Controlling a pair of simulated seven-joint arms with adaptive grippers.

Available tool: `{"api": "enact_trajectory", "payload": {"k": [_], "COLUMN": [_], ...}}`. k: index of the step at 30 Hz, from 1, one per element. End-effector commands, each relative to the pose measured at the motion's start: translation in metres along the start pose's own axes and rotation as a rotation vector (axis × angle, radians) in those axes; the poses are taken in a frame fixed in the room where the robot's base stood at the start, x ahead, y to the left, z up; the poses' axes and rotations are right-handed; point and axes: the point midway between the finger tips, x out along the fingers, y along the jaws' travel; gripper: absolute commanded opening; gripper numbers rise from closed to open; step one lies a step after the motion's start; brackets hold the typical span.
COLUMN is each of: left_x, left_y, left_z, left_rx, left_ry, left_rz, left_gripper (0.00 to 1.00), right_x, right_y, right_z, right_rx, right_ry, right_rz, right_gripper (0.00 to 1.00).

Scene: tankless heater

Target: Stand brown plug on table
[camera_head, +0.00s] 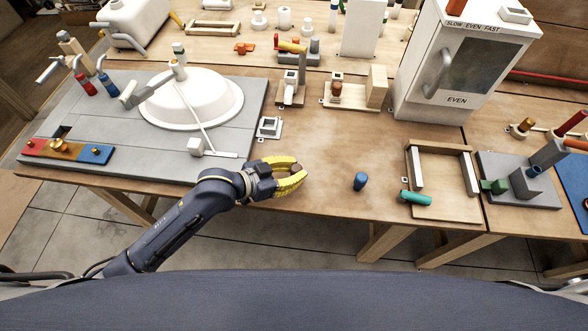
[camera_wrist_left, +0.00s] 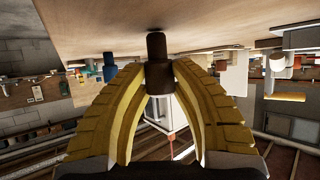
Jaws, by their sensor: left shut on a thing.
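The brown plug (camera_wrist_left: 158,78) is between the yellow fingertips of my left gripper (camera_head: 300,171), which is shut on it. In the left wrist view the table (camera_wrist_left: 110,22) appears at the top, and the plug's narrow end points toward it. The plug looks upright, with that end at or very near the tabletop; I cannot tell whether it touches. In the head view the fingers hide most of the plug. The gripper is over the front part of the wooden table (camera_head: 325,206). My right gripper is not in view.
A blue plug (camera_head: 361,181) stands right of the gripper. A teal cylinder (camera_head: 415,198) lies by a wooden frame (camera_head: 456,210). A grey board with a white basin (camera_head: 190,98) is to the left. Bare table surrounds the fingertips.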

Motion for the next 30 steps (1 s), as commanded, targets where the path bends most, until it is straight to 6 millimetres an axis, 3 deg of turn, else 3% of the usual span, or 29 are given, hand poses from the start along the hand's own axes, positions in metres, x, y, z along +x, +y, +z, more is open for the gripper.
{"api": "enact_trajectory", "payload": {"k": [9, 10, 16, 30], "left_x": [0.0018, 0.0019, 0.0018, -0.0010], "left_y": [0.0000, 0.0000, -0.0001, -0.0004], "left_z": [0.0037, 0.0038, 0.0036, 0.0038], "left_rx": [-0.001, -0.001, -0.001, 0.000], "left_ry": [0.000, 0.000, 0.000, 0.000], "left_rz": [0.000, 0.000, 0.000, -0.001], "left_gripper": [0.00, 0.27, 0.50, 0.50], "right_x": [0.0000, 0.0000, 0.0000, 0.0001], "right_y": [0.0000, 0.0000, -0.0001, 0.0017], "right_z": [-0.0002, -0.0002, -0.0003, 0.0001], "right_rx": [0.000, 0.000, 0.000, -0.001], "right_ry": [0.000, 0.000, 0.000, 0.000], "right_rz": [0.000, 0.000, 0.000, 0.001], "right_gripper": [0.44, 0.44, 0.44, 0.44]}}
